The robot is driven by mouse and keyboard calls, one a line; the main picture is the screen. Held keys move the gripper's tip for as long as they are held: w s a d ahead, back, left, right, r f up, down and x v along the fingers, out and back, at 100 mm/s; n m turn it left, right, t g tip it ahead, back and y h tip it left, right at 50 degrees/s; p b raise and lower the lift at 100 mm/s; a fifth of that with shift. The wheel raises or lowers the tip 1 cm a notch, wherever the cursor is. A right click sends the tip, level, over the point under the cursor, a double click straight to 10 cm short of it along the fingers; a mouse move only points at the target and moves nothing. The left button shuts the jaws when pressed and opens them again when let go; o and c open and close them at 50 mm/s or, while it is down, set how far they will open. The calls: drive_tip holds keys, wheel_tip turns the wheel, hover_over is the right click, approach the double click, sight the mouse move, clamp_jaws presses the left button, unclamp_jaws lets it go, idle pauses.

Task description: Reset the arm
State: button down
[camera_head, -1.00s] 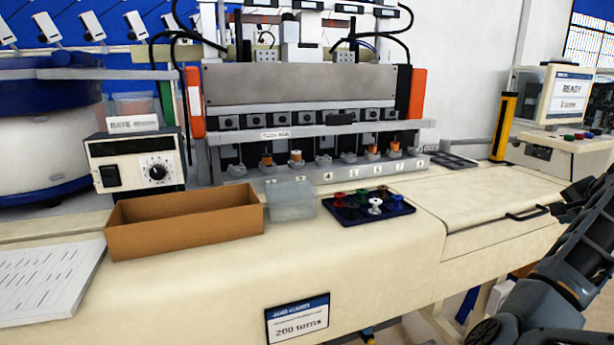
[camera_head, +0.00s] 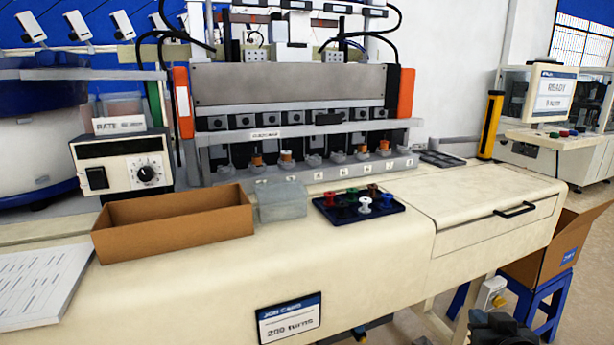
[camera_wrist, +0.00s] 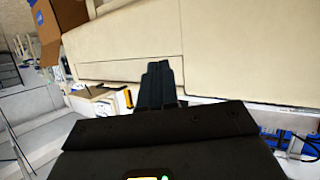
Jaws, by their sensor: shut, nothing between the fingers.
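My gripper (camera_wrist: 160,83) shows in the wrist view with its two dark fingers together and nothing between them. It is in free air beside the cream bench (camera_wrist: 220,50), apart from it. In the head view only a dark part of my arm shows at the bottom right edge, and the gripper is out of that view. The bench (camera_head: 180,285) carries a winding machine (camera_head: 290,85) with a row of numbered stations, some holding copper-coloured bobbins.
On the bench are an open cardboard tray (camera_head: 170,228), a clear box (camera_head: 282,203) and a dark tray (camera_head: 330,213) of coloured bobbins. A control box (camera_head: 122,168) stands at left. At right, a cardboard box (camera_head: 560,245) sits on a blue stool (camera_head: 545,290).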

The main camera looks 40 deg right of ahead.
drive_tip(key=s+a+f+n+t+y, duration=0.1)
drive_tip(key=s+a+n+t+y, duration=0.3)
drive_tip(key=a, duration=0.7)
drive_tip(key=s+a+n+y, duration=0.2)
drive_tip(key=s+a, duration=0.3)
drive_tip(key=a, duration=0.5)
drive_tip(key=s+a+r+n+y, duration=0.2)
drive_tip(key=s+a+r, duration=0.4)
drive_tip(key=s+a, duration=0.4)
drive_tip(key=shift+a+t+y, duration=0.4)
drive_tip(key=shift+a+y, duration=0.25)
drive_tip(key=shift+y, duration=0.05)
drive_tip(key=shift+r, duration=0.1)
